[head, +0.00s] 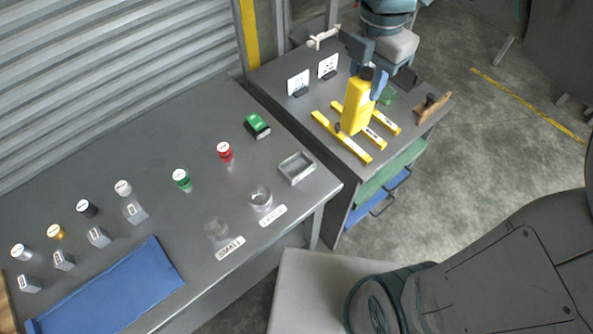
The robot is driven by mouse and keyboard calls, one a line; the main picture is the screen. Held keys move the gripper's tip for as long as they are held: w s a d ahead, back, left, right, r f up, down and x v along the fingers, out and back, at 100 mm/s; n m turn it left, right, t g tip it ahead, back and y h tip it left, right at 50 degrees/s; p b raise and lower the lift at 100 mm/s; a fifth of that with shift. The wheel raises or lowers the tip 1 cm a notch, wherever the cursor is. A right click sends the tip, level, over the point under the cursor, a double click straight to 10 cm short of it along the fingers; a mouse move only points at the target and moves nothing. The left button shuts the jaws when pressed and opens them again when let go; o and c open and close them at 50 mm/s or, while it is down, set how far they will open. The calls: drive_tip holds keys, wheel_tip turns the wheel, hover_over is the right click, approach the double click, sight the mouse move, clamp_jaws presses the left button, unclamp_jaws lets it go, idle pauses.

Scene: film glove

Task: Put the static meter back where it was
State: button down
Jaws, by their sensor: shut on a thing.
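A tall yellow box-shaped device, which I take to be the static meter (357,108), is upright between the fingers of my gripper (367,72). My gripper is shut on its dark upper end. The meter's lower end overlaps several yellow bars (341,137) with pale patches on the grey side cart top (322,98). I cannot tell whether its bottom touches the bars or the cart, or hangs just above.
Two white cards (298,83) stand behind the meter. A green item (387,97) is partly hidden beside it, and a wooden block with a dark knob (432,106) sits right. The long grey table (150,160) holds several capped bottles, a tray (296,168) and a blue mat (110,287).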

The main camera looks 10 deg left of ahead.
sight(360, 106)
wheel_tip(360, 106, down, 7)
drive_tip(key=b, duration=0.5)
drive_tip(key=shift+w+r+b, duration=0.1)
drive_tip(key=shift+w+b, duration=0.05)
drive_tip(key=shift+b, duration=0.2)
drive_tip(key=s+a+f+p, duration=0.1)
drive_tip(key=a+f+p, duration=0.1)
drive_tip(key=a+f, duration=0.9)
drive_tip(key=shift+s+a, duration=0.25)
drive_tip(key=c, duration=1.1)
unclamp_jaws()
drive_tip(key=shift+o, duration=0.2)
